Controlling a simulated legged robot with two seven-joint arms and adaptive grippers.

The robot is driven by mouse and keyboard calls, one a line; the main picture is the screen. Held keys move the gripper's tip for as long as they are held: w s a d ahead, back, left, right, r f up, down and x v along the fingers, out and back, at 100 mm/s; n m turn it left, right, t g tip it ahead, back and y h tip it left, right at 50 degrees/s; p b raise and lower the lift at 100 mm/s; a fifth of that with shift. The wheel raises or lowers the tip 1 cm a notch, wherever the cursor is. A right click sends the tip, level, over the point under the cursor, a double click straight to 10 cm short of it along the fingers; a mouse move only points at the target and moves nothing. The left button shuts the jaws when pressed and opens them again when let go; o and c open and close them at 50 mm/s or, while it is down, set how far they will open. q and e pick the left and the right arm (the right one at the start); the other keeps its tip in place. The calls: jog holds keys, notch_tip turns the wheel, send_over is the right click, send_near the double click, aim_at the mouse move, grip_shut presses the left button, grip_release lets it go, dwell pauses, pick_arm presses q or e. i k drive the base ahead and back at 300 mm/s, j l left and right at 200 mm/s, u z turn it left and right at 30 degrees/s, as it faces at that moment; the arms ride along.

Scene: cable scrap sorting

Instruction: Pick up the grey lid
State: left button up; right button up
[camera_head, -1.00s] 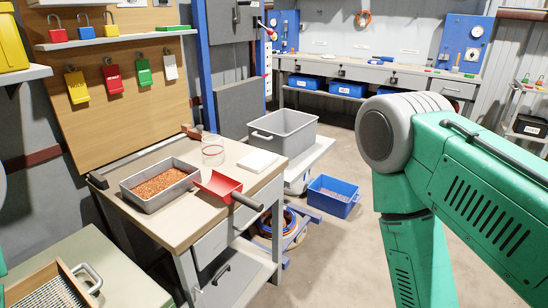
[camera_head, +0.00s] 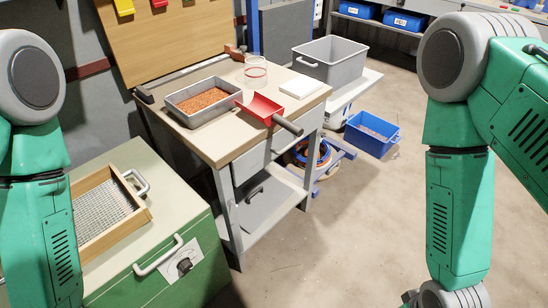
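A flat grey piece with a dark handle (camera_head: 268,212) lies on the lower shelf of the workbench, and it looks like the grey lid. The bench top and drawer above hide part of the shelf. A flat pale square (camera_head: 297,87) lies on the bench top; I cannot tell whether it is a lid. My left arm stands at the left edge and my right arm hangs down at the right.
The bench top (camera_head: 247,138) holds a grey tray (camera_head: 224,119) of copper granules, a red scoop (camera_head: 259,108) and a clear jar (camera_head: 255,72). A grey bin (camera_head: 345,76) and blue crate (camera_head: 372,149) stand beyond. A green cabinet (camera_head: 204,270) carries a wooden sieve (camera_head: 84,187). Floor at right is clear.

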aim_at(256, 199)
jog(key=u, duration=0.25)
jog(key=i+l+u, duration=0.15)
jog(key=l+u, duration=0.15)
jog(key=i+l+u, duration=0.1)
jog(key=l+u, duration=0.9)
jog(key=l, duration=3.7)
jog(key=i+l, duration=0.1)
jog(key=i, duration=0.4)
